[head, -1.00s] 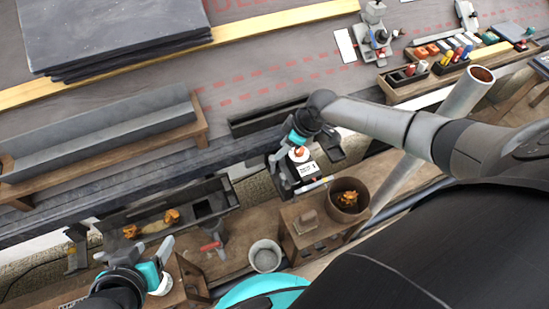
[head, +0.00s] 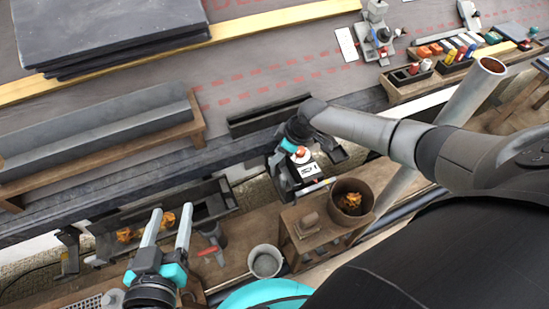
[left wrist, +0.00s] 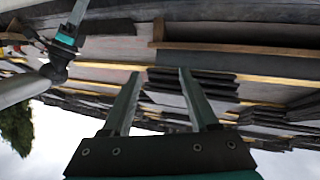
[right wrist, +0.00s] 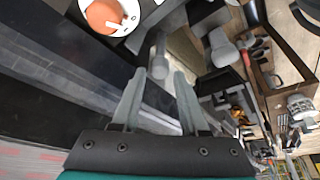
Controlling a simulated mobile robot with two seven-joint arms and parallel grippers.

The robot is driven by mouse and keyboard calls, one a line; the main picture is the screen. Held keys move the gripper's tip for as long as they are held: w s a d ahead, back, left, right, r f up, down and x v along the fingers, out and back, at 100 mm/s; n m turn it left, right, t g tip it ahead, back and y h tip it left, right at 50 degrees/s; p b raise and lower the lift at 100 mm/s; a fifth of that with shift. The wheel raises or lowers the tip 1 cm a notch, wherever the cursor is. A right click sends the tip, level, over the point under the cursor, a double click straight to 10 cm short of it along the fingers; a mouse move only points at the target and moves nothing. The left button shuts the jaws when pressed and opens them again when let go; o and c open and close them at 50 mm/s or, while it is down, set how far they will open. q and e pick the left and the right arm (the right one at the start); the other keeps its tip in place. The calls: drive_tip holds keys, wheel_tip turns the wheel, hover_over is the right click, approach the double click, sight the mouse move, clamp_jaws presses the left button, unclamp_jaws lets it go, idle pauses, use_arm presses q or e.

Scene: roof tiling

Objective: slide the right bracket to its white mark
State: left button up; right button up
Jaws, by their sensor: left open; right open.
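My right gripper (head: 292,152) is at the dark roof edge, just above a black device with a white label and an orange dome (head: 299,153). A dark upright part (head: 283,178) beside the device may be the right bracket, but I cannot tell surely. A similar dark bracket (head: 68,252) hangs from the edge at the left. I cannot make out the white mark. My left gripper (head: 170,216) is open and empty, also in the left wrist view (left wrist: 156,75).
A dark trough (head: 215,196) with orange-brown leaves runs below the roof edge. A grey bucket (head: 265,262), a wooden box (head: 312,240) and a brown pot (head: 351,205) stand below it. A grey gutter length (head: 95,140) and stacked slates (head: 110,35) lie on the roof.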

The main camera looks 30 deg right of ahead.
drive_tip(key=shift+w+a+f+b, duration=0.2)
drive_tip(key=shift+f+b, duration=0.2)
drive_tip(key=shift+f, duration=0.25)
use_arm(q)
drive_tip(key=shift+s+d+r+n+t+h+b, duration=0.25)
drive_tip(key=shift+d+r+t, duration=0.2)
drive_tip(key=shift+t, duration=0.3)
drive_tip(key=shift+s+d+r+n+t+h+b, duration=0.15)
drive_tip(key=shift+s+d+r+t+h, duration=0.25)
drive_tip(key=shift+t, duration=0.35)
use_arm(e)
drive_tip(key=shift+w+a+f, duration=0.1)
drive_tip(key=shift+w+f, duration=0.05)
drive_tip(key=shift+f, duration=0.3)
use_arm(q)
drive_tip(key=shift+w+r, duration=0.1)
use_arm(e)
clamp_jaws()
